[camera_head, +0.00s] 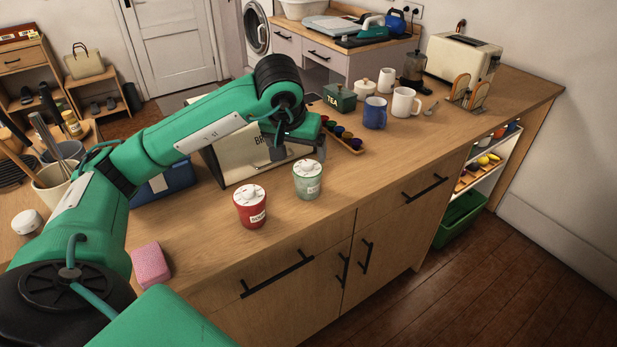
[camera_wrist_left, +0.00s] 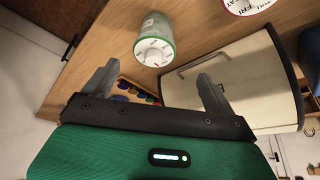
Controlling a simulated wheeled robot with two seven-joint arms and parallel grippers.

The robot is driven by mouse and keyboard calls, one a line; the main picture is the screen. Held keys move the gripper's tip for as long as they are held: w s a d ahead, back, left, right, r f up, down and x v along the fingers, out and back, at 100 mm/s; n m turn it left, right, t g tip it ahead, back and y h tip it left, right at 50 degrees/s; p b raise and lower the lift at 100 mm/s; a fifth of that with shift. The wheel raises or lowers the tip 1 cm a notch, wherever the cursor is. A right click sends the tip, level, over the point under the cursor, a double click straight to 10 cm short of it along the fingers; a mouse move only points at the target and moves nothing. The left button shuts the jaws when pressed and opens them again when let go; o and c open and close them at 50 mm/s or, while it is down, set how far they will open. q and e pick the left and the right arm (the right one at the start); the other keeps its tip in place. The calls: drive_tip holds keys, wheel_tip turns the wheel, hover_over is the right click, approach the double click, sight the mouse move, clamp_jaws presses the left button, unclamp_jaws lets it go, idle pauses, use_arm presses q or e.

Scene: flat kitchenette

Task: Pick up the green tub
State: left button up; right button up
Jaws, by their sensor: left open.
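The green tub (camera_head: 307,182) is a small pale green pot with a white lid, upright on the wooden counter near its front edge. It also shows in the left wrist view (camera_wrist_left: 154,42), beyond the gap between my fingers. My left gripper (camera_head: 298,151) is above and behind the tub, in front of the bread bin. Its two fingers are spread apart with nothing between them, as the left wrist view (camera_wrist_left: 156,86) shows. The gripper does not touch the tub. My right gripper is not in view.
A similar red tub (camera_head: 250,207) stands just left of the green one. The cream bread bin (camera_head: 233,161) is close behind. A tray of coloured cups (camera_head: 343,136), a blue mug (camera_head: 375,113) and a white mug (camera_head: 405,102) stand to the right. A pink sponge (camera_head: 151,264) lies front left.

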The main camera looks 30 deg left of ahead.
sight(306, 164)
use_arm(q)
drive_tip(key=x, duration=0.3)
drive_tip(key=shift+w+f, duration=0.1)
drive_tip(key=shift+w, duration=0.1)
drive_tip(key=shift+w+d+f+p, duration=0.1)
drive_tip(key=shift+w+f+p, duration=0.15)
drive_tip(key=shift+f+p, duration=0.2)
drive_tip(key=x, duration=0.3)
drive_tip(key=shift+w+d+f+p, duration=0.15)
drive_tip(key=shift+w+f+p, duration=0.05)
drive_tip(key=shift+w+p, duration=0.2)
drive_tip(key=shift+w+f, duration=0.1)
drive_tip(key=shift+f, duration=0.2)
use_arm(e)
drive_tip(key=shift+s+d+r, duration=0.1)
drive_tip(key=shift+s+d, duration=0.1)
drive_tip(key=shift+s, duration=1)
use_arm(q)
drive_tip(key=shift+c, duration=0.2)
drive_tip(key=c, duration=1.6)
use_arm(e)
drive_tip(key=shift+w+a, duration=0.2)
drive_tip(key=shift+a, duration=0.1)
use_arm(q)
drive_tip(key=shift+r, duration=0.1)
